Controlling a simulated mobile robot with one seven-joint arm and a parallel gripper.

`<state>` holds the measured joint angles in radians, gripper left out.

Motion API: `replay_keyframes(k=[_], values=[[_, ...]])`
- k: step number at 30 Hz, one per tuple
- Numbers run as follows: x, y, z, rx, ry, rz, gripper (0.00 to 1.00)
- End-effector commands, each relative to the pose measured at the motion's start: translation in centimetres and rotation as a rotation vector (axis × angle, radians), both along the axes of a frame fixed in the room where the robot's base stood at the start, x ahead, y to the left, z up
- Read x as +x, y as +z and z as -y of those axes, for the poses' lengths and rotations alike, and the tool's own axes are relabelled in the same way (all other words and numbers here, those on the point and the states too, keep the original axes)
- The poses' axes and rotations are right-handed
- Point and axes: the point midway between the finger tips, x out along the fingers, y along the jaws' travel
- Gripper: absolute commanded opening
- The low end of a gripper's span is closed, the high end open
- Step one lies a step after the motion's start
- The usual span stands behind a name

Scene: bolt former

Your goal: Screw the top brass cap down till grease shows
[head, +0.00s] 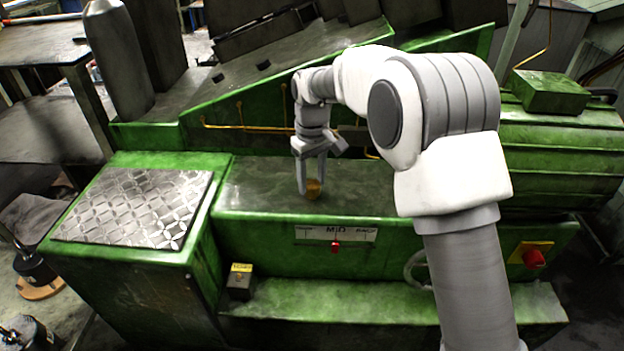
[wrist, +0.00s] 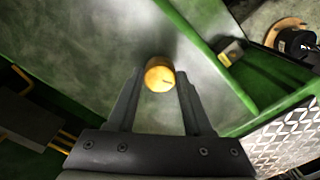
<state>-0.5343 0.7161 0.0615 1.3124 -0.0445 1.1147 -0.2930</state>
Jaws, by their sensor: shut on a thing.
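The brass cap (head: 313,188) stands on the dark top of the green machine (head: 262,182), near its front edge. My gripper (head: 311,190) reaches down from above, with its fingers around the cap. In the wrist view the round golden cap (wrist: 160,76) sits between the two fingertips of my gripper (wrist: 158,84), and a short dark mark shows on its face. The fingers are shut on it. No grease can be made out at the cap. What lies under the cap is hidden.
A patterned metal plate (head: 136,207) covers the block at left. A red pointer (head: 336,247) hangs below a labelled scale on the front. A red knob (head: 533,258) and a small yellow-topped box (head: 240,281) are lower down. Brass pipes (head: 240,126) run behind.

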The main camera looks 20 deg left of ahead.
Motion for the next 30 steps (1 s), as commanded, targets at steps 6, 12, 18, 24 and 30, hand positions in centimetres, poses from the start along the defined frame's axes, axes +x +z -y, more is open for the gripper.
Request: replay_keyframes(k=[6, 12, 18, 24, 30], values=[[0.0, 0.05, -0.04, 0.0, -0.154, 0.001, 0.0], [0.01, 0.07, -0.03, 0.0, -0.249, 0.001, 0.0], [0.01, 0.08, -0.04, 0.0, -0.297, 0.001, 0.0], [0.01, 0.09, -0.04, 0.001, -0.311, 0.001, 0.0], [0.02, 0.09, -0.05, 0.001, -0.31, 0.001, 0.0]])
